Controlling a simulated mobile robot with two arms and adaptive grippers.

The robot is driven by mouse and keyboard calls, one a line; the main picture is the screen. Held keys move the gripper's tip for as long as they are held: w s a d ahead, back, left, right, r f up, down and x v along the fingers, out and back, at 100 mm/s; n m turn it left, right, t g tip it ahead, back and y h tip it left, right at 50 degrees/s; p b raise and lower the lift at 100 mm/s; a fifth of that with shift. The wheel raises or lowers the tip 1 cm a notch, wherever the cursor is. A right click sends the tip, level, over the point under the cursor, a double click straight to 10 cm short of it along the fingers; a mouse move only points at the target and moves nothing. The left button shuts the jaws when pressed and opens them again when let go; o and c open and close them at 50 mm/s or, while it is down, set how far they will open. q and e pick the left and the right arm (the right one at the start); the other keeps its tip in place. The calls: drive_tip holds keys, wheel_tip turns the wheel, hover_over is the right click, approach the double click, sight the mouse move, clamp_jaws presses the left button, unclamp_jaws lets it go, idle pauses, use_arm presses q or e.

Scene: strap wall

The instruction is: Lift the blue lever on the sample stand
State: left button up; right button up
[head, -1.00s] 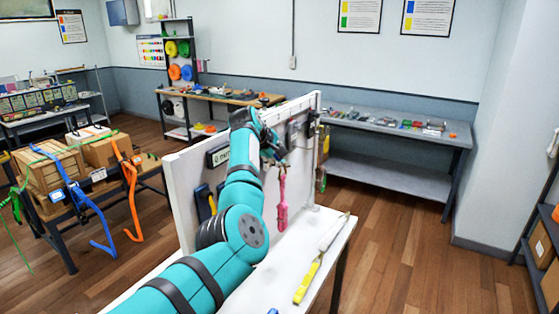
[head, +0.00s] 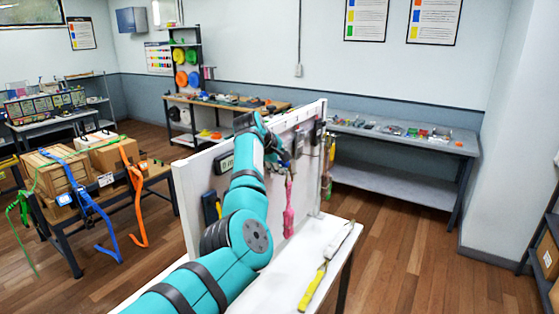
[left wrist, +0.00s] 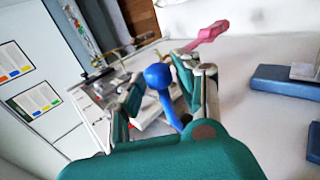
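The sample stand appears to be the white upright panel (head: 189,188) on a white table, with samples mounted on its face. My left gripper (head: 278,153) is near the panel's upper far part in the head view. In the left wrist view, the blue lever (left wrist: 158,76) has a round knob and a blue shaft. It lies between the two spread fingers of my left gripper (left wrist: 160,92). The right-hand finger is close to the knob; I cannot tell whether it touches. My gripper and arm hide the lever in the head view. My right gripper is not in view.
A yellow-handled tool (head: 313,287) lies on the white table (head: 285,270). A grey bench (head: 400,180) stands behind. Boxes with blue and orange straps (head: 112,155) are at the left.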

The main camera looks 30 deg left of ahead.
use_arm(q)
drive_tip(key=v, duration=1.2)
drive_tip(key=shift+s+r, duration=0.15)
drive_tip(key=shift+s, duration=0.1)
